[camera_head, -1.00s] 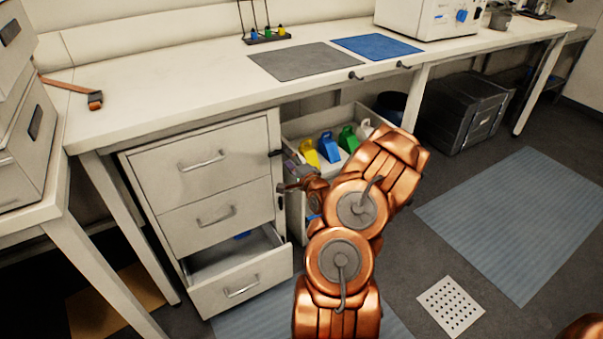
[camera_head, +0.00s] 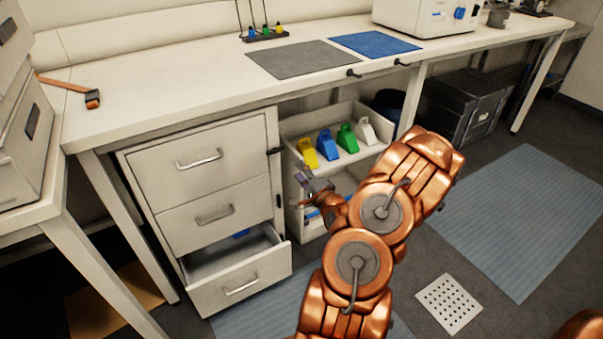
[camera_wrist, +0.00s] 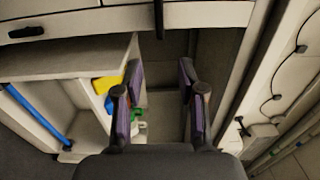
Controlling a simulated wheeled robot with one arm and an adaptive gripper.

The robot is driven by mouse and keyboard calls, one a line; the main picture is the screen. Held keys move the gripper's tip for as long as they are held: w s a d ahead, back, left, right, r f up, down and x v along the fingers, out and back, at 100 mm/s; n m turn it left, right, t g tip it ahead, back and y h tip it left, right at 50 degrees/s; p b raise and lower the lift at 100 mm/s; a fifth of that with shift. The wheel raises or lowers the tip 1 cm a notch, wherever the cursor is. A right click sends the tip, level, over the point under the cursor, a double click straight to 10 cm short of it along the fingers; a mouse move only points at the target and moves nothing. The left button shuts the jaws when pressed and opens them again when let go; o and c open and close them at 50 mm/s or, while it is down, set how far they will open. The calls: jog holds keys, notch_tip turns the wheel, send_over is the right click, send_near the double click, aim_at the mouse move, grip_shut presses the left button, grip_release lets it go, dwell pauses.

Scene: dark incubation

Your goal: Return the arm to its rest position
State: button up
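My copper arm reaches from the bottom of the head view toward the cabinet under the bench. My gripper (camera_head: 312,190) is small and partly hidden behind my wrist there, in front of the open shelf unit. In the wrist view my gripper (camera_wrist: 161,78) shows two purple-grey fingers standing well apart. Nothing is held between them. Beyond the fingers lie shelf boards and blurred yellow, blue and green shapes.
A shelf unit (camera_head: 291,128) holds yellow (camera_head: 306,153), blue (camera_head: 328,146), green (camera_head: 347,138) and white (camera_head: 366,131) items. Left of it, the bottom drawer (camera_head: 240,287) stands open with something blue inside. A dark crate (camera_head: 467,107) sits under the bench.

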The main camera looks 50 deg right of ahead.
jog(key=shift+w, duration=0.1)
dwell(0.4)
jog(key=w+a+f+n+g+y, duration=0.2)
jog(key=w+a+n+g+y, duration=0.25)
jog(key=w+a+n, duration=0.35)
jog(key=s+a+r+n+g, duration=0.1)
jog(key=s+a+n+g, duration=0.35)
jog(key=a, duration=0.45)
jog(key=s+a+r+n+g, duration=0.3)
jog(key=s+a+r+g, duration=0.15)
jog(key=s+a, duration=0.45)
jog(key=s+a+r+n+g+y, duration=0.1)
jog(key=s+a+r+n+g, duration=0.2)
jog(key=s+a+r, duration=0.5)
jog(key=s+a+r+n+g, duration=0.1)
jog(key=s+a+n+g, duration=0.2)
jog(key=s+a, duration=0.65)
jog(key=s+d+r+p, duration=0.1)
jog(key=r+p, duration=0.8)
jog(key=r, duration=0.1)
jog(key=s+r+p, duration=0.2)
jog(key=r+p, duration=0.8)
jog(key=r, duration=0.1)
jog(key=shift+s+d+t, duration=0.3)
jog(key=shift+d+t, duration=0.05)
jog(key=shift+d, duration=0.05)
jog(key=shift+n, duration=0.25)
